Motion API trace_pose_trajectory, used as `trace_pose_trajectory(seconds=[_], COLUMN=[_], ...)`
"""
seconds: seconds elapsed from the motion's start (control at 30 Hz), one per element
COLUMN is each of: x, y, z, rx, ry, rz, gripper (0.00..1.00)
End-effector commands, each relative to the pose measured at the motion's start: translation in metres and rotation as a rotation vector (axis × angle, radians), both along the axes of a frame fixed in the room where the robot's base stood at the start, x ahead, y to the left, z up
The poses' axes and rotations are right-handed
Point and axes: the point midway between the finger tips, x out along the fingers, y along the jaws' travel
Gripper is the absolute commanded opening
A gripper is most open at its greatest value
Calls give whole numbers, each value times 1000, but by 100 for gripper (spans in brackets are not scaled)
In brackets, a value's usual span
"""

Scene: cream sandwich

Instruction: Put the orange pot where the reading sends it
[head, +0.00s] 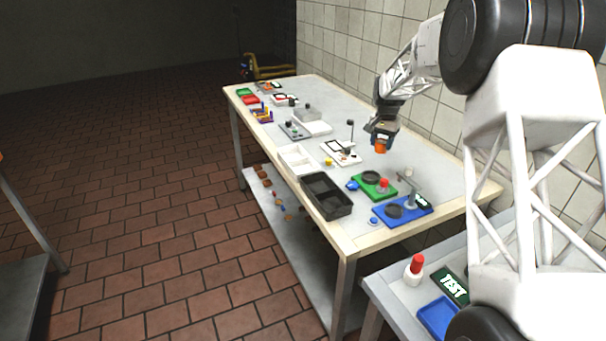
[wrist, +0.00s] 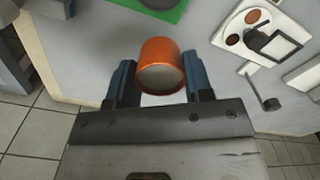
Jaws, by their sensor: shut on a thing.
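My gripper (head: 382,136) is shut on the orange pot (head: 381,147), held in the air above the right part of the long table. In the wrist view the pot (wrist: 161,62) sits between the two dark fingers of my gripper (wrist: 158,75). Its pale round end faces the camera. In the wrist view this board (wrist: 240,47) has coloured round patches and a black-framed white square. No reading is legible on it.
A green board (head: 386,193) and a blue board (head: 417,214) lie at the table's near end, each with a dark disc. A black divided bin (head: 345,211) and a white tray (head: 289,153) line the front edge.

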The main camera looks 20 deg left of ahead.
Motion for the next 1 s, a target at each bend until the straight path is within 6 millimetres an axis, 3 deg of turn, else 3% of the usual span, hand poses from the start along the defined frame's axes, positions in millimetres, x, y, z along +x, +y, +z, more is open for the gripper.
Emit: trace_pose_trajectory(seconds=[0.1,0.6,0.8,1.0], x=[-5,-42,-56,-62], y=[43,208,249,264], z=[-2,-9,-10,-11], rx=[0,0,0,0], ry=[1,0,0,0], rz=[39,187,224,238], gripper=[19,19,19,19])
